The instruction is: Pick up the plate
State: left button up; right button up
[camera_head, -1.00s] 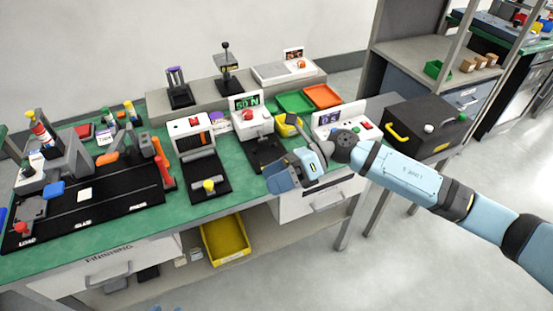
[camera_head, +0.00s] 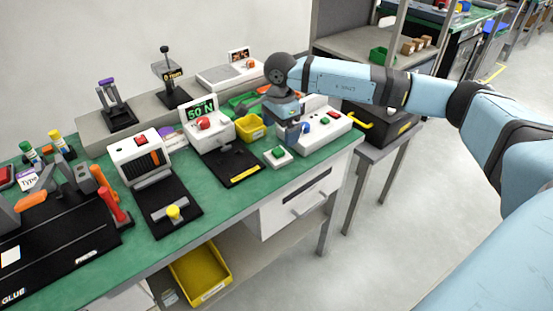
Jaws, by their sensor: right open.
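I cannot tell for certain which thing is the plate. A flat white square (camera_head: 11,255) lies on the black fixture at the far left, cut by the picture's edge. A small white piece with a green top (camera_head: 278,156) lies on the green bench, just below and left of my right gripper (camera_head: 292,136). My right gripper is open and points down over the bench, in front of the white box with coloured buttons. It is apart from the flat white square. Its fingertips are small and partly blend with that box. My left gripper is not in view.
A press with a "50 N" display (camera_head: 211,128) stands left of my right gripper, with a yellow bin (camera_head: 250,128) between. A white box with buttons (camera_head: 322,127) is close behind it. A black case (camera_head: 388,128) stands right of the bench.

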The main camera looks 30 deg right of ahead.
aim_at(282, 149)
notch_tip(282, 149, down, 3)
jog(key=shift+r, duration=0.2)
jog(key=f, duration=0.3)
jog(key=f+b, duration=0.1)
jog(key=f, duration=0.1)
jog(key=shift+s+d+f, duration=0.1)
jog(key=shift+s, duration=0.25)
jog(key=c, duration=1)
